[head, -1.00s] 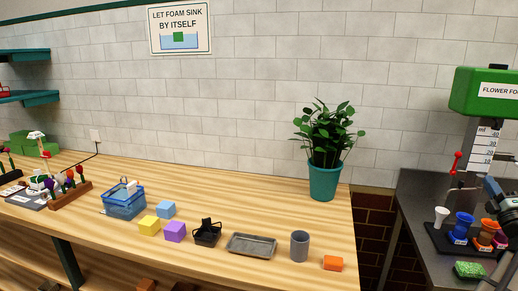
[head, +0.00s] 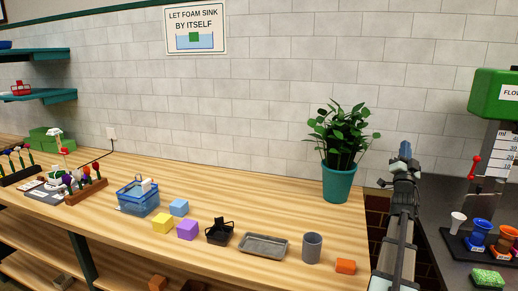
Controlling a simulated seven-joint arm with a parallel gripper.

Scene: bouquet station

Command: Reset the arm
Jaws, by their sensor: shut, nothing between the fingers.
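My gripper (head: 405,150) is in the right half of the head view, at the far end of my raised arm. It is shut and empty.

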